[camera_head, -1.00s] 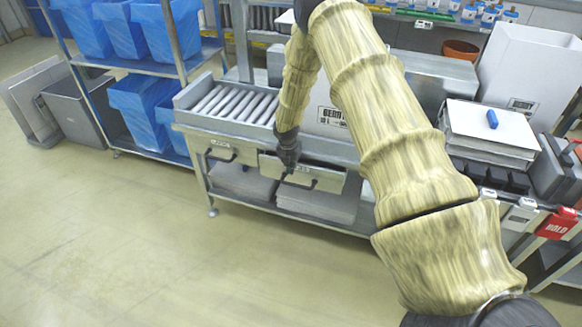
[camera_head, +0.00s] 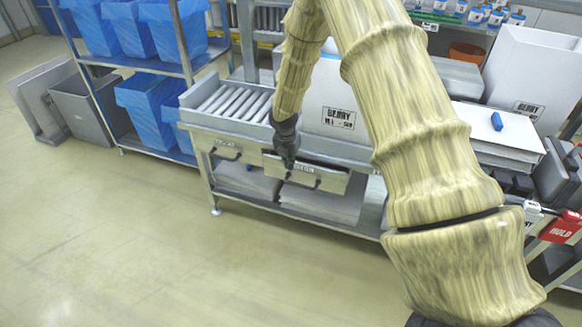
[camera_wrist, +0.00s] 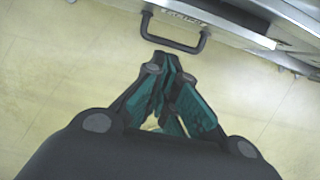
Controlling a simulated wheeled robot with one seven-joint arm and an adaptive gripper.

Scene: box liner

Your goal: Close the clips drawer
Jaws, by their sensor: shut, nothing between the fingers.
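Two drawers hang under the metal bench top. The right drawer (camera_head: 325,180) stands slightly out from the bench, with a dark gap above its front; the left drawer (camera_head: 222,146) looks flush. Their small labels are too blurred to read surely in the head view. My gripper (camera_head: 287,163) is in front of the right drawer, near its left half. In the wrist view my gripper (camera_wrist: 170,62) is shut and empty, its fingertips together just short of a dark drawer handle (camera_wrist: 175,46). I cannot tell whether they touch it. A labelled drawer front (camera_wrist: 190,18) lies behind the handle.
A roller conveyor (camera_head: 232,103) and a white labelled box (camera_head: 340,108) stand on the bench. Flat stacks lie on the lower shelf (camera_head: 232,201). Blue-lined bins (camera_head: 145,110) stand on a rack at left. The floor in front is clear.

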